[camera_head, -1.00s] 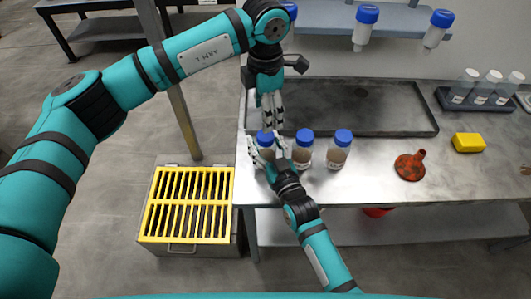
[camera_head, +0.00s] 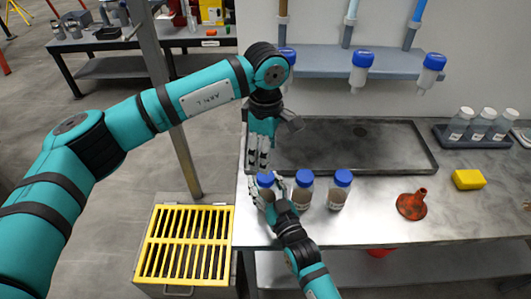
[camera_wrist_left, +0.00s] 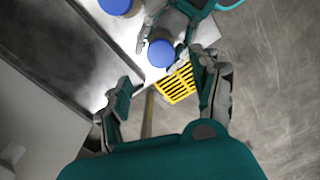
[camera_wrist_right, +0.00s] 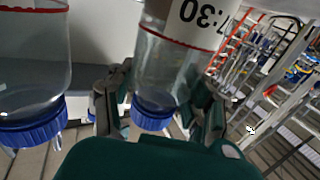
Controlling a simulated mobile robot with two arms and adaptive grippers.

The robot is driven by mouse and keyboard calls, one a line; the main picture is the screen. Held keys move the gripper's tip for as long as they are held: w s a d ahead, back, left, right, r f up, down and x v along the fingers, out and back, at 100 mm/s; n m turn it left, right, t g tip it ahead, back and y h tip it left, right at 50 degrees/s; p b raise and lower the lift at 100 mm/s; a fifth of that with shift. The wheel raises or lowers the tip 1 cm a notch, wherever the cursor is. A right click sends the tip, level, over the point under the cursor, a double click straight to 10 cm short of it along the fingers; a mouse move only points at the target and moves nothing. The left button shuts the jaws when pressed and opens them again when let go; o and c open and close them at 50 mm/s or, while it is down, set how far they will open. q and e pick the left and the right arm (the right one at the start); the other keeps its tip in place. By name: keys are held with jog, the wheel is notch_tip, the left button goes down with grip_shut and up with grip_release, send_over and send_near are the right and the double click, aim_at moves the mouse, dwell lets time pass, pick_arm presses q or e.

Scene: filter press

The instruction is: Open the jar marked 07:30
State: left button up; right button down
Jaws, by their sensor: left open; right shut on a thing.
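The jar marked :30 in the part of its label that I see is clear with a blue cap (camera_wrist_right: 152,116), and shows inverted in the right wrist view. It is the leftmost of three blue-capped jars on the bench, with its cap (camera_head: 265,179) upright in the head view. My right gripper (camera_head: 269,194) is shut around this jar's body from the front. My left gripper (camera_head: 258,160) is open, pointing down just above and behind the cap. In the left wrist view the cap (camera_wrist_left: 161,52) lies beyond the open fingers (camera_wrist_left: 165,95), apart from them.
Two more jars, the middle one (camera_head: 302,192) and the right one (camera_head: 339,190), stand close beside it. A dark tray (camera_head: 400,150) lies behind. A red funnel (camera_head: 411,205) and yellow block (camera_head: 468,179) are farther right. Inverted bottles (camera_head: 361,70) hang above.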

pick_arm(q)
jog(key=m, duration=0.4)
jog(key=shift+m, duration=0.4)
jog(key=m, duration=0.4)
jog(key=shift+m, duration=0.3)
jog(key=m, duration=0.8)
jog(key=shift+m, duration=0.3)
jog(key=shift+f, duration=3.95)
jog(key=c, duration=1.2)
jog(key=o, duration=1.2)
jog(key=shift+r, duration=0.1)
